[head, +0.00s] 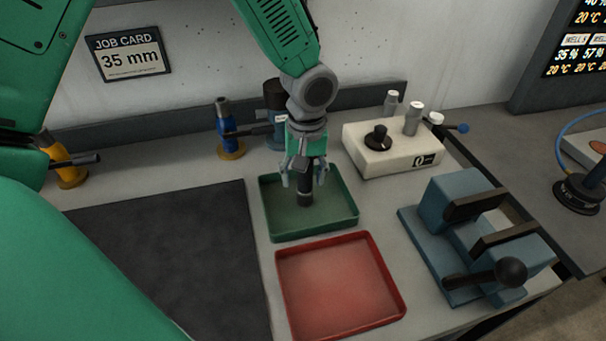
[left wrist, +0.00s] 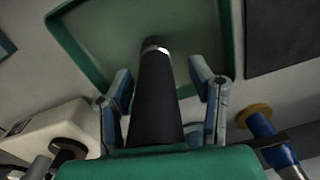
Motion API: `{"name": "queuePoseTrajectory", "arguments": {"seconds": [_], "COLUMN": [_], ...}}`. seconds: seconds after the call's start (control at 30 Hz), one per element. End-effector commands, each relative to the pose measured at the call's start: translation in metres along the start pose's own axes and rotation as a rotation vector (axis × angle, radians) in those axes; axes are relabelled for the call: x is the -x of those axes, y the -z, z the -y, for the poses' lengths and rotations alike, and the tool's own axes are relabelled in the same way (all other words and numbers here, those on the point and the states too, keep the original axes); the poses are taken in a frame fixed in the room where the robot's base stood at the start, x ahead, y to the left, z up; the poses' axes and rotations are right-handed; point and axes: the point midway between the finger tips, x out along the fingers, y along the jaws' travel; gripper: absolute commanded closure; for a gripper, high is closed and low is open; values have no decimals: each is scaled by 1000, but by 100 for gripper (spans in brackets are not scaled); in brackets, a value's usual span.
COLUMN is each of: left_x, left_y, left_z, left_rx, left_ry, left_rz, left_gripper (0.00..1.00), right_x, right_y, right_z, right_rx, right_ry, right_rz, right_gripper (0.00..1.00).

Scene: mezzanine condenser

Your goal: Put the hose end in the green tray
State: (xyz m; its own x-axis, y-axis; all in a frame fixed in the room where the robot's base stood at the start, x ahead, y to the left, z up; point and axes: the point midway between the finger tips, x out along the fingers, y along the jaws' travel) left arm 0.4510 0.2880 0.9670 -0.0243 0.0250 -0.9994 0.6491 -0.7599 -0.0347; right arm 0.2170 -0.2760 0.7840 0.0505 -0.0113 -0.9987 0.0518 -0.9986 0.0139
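The green tray (head: 337,222) lies on the bench in the middle of the head view; its floor and rim fill the top of the left wrist view (left wrist: 85,58). The hose end (head: 305,196) is a dark, roughly upright cylinder over the tray floor. In the left wrist view the hose end (left wrist: 156,100) shows a silver band near its far end. My left gripper (head: 305,178) points down over the tray. Its fingers (left wrist: 164,82) stand on both sides of the hose end with visible gaps. I cannot tell whether the hose end touches the floor. My right gripper is not in view.
A red tray (head: 340,288) lies just in front of the green one. A blue clamp fixture (head: 470,235) stands at right, a white box with knobs (head: 393,150) behind. A blue tool (head: 226,128) stands at back left. A dark mat (head: 170,260) lies clear at left.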

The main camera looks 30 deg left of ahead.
Motion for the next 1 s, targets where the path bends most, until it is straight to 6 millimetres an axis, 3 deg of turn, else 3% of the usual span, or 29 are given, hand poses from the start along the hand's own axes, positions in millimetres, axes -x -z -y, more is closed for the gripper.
{"name": "queuePoseTrajectory", "arguments": {"seconds": [0.27,0.7,1.0], "left_x": [8,94,120], "left_y": [0,1,0], "left_z": [-2,0,-2], "left_rx": [0,0,-1], "left_ry": [-1,-4,0], "left_rz": [-3,-2,0], "left_gripper": [51,51,51], "right_x": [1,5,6], "right_y": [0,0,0], "right_z": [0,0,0], "right_rx": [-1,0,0], "right_ry": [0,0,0], "right_rz": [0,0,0], "right_gripper": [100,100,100]}}
